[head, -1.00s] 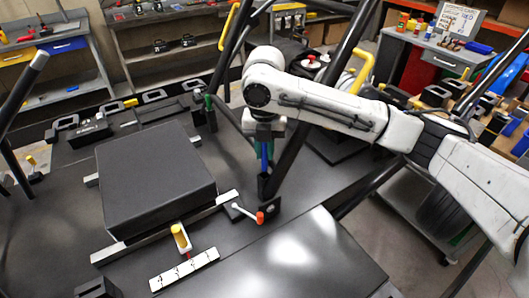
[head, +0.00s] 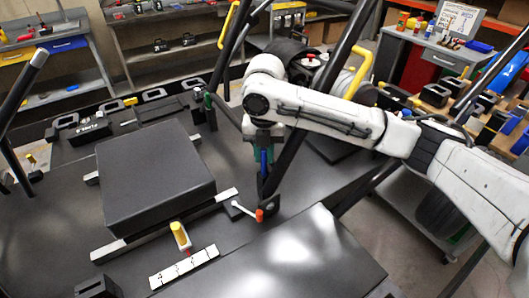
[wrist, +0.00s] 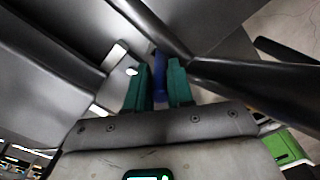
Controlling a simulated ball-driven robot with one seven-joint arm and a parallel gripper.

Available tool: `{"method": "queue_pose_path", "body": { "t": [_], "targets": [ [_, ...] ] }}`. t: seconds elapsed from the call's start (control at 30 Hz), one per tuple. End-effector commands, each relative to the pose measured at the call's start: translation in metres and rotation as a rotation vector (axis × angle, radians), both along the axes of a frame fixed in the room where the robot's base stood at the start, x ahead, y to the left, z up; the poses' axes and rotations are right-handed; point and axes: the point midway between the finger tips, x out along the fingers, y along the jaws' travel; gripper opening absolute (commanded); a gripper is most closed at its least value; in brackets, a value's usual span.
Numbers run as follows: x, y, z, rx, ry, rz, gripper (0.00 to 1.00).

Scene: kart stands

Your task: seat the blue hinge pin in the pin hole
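The blue hinge pin (head: 264,161) is upright below my wrist in the head view. My gripper (head: 263,153) is shut on it. In the wrist view, the blue pin (wrist: 160,78) shows between the two green fingers of my gripper (wrist: 158,84). The pin's lower end is at the top of a dark upright bracket (head: 263,187) beside the sloping black tube. The pin hole itself is hidden, so I cannot tell whether the tip is inside it.
A sloping black tube (head: 298,138) passes close on the right. A large dark box (head: 155,180) and a yellow-handled tool (head: 180,236) are at left. The front right bench top is clear.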

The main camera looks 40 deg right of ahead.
Motion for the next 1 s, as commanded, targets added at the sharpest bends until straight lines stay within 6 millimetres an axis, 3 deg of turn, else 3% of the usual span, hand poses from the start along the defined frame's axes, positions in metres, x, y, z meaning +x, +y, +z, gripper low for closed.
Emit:
{"method": "queue_pose_path", "body": {
  "t": [0.03, 0.47, 0.67, 1.0],
  "targets": [
    [-0.004, 0.001, -0.012, 0.007, 0.021, -0.003, 0.29],
    [-0.005, 0.0, -0.009, 0.008, 0.025, -0.005, 0.29],
    [-0.004, 0.0, 0.015, 0.006, 0.02, -0.004, 0.29],
    [-0.002, 0.001, 0.091, 0.003, 0.013, -0.001, 0.29]
  ]
}}
